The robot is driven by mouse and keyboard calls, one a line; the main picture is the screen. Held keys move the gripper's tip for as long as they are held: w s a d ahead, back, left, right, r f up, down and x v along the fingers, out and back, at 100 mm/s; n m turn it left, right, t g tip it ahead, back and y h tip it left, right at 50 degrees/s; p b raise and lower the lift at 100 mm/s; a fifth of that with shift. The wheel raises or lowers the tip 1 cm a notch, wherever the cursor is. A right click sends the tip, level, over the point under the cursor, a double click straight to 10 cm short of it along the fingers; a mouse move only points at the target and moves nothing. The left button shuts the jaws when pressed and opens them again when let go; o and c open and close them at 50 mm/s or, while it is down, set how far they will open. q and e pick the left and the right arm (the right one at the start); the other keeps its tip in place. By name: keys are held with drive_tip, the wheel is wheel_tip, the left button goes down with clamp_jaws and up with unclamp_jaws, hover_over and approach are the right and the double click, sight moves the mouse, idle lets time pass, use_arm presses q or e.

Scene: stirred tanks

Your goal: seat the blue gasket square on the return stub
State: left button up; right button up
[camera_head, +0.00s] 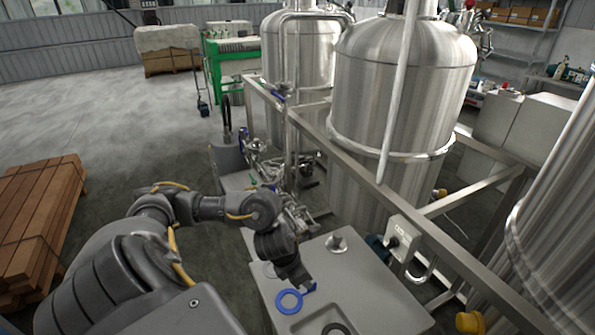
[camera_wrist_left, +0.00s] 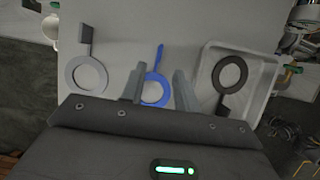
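The blue gasket (camera_head: 289,301) is a flat ring with a narrow tab. It lies on the pale bench top (camera_head: 375,290). My left gripper (camera_head: 302,287) is right by it, pointing down. In the left wrist view the blue gasket (camera_wrist_left: 157,74) shows between the two spread fingers (camera_wrist_left: 159,86), with part of its ring hidden behind the gripper body. The fingers are apart; I see no clear contact with the gasket. A short metal stub with a conical base (camera_head: 337,243) stands on the bench behind the gripper; I cannot tell if it is the return stub. My right gripper is not in view.
A grey tabbed ring (camera_wrist_left: 86,74) lies left of the blue one. A black tabbed ring (camera_wrist_left: 229,72) lies in a shallow tray (camera_wrist_left: 268,80) on the right. A steel frame rail (camera_head: 440,245) and large tanks (camera_head: 400,90) stand beyond the bench.

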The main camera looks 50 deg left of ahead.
sight(297, 294)
use_arm(q)
drive_tip(key=shift+x, duration=0.75)
drive_tip(key=shift+w+f, duration=0.2)
drive_tip(key=shift+f, duration=0.2)
drive_tip(key=shift+w+f, duration=0.1)
drive_tip(key=shift+f, duration=0.1)
drive_tip(key=x, duration=0.4)
drive_tip(key=shift+w+d+f+p, duration=0.1)
drive_tip(key=shift+w+f+p, duration=0.15)
drive_tip(key=shift+p, duration=0.1)
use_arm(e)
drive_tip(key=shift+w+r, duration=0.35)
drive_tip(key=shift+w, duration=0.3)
use_arm(q)
clamp_jaws()
